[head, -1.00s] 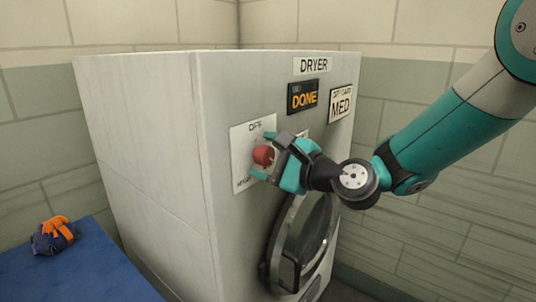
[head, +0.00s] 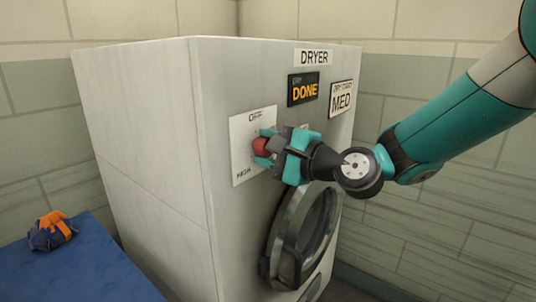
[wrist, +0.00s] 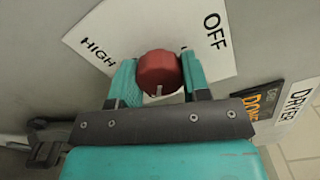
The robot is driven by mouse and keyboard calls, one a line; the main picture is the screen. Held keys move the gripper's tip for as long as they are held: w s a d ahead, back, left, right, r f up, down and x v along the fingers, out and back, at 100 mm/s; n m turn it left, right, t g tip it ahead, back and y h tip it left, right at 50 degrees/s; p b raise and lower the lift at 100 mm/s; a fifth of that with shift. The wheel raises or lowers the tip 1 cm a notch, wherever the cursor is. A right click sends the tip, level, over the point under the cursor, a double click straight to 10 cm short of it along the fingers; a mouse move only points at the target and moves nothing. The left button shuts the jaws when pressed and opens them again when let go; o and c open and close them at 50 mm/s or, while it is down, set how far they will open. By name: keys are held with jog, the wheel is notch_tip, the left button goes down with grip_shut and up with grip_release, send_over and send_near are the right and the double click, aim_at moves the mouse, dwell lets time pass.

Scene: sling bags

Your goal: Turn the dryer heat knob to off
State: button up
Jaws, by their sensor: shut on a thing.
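The red heat knob (head: 261,146) sits on a white plate (head: 240,165) on the dryer front. The plate reads OFF at its top and HIGH at its bottom. My gripper (head: 267,147) is at the knob, coming from the right. In the wrist view the two teal fingers (wrist: 160,80) are shut on the knob (wrist: 157,68), one on each side. A short white mark on the knob faces the bottom of the wrist view, towards neither the HIGH (wrist: 97,51) nor the OFF (wrist: 215,31) lettering. My gripper hides part of the plate's right side.
The white dryer (head: 150,130) carries a DONE display (head: 304,89), a MED card (head: 341,98) and a DRYER sign (head: 313,57). Its round door (head: 290,235) is below my gripper. An orange and dark blue bag (head: 51,231) lies on a blue surface (head: 85,270) at left.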

jog(key=n+b, duration=0.3)
jog(key=shift+f+n, duration=0.25)
jog(key=shift+n, duration=0.15)
jog(key=n+b, duration=0.3)
jog(key=shift+n, duration=0.3)
jog(key=n+b, duration=0.3)
jog(key=b, duration=0.1)
jog(key=shift+n, duration=0.4)
jog(key=n+b, duration=0.3)
jog(key=b, duration=0.1)
jog(key=n+b, duration=0.5)
jog(key=b, duration=0.1)
jog(key=shift+n, duration=0.4)
jog(key=n+b, duration=0.4)
jog(key=shift+r+n, duration=0.15)
jog(key=shift+n, duration=0.25)
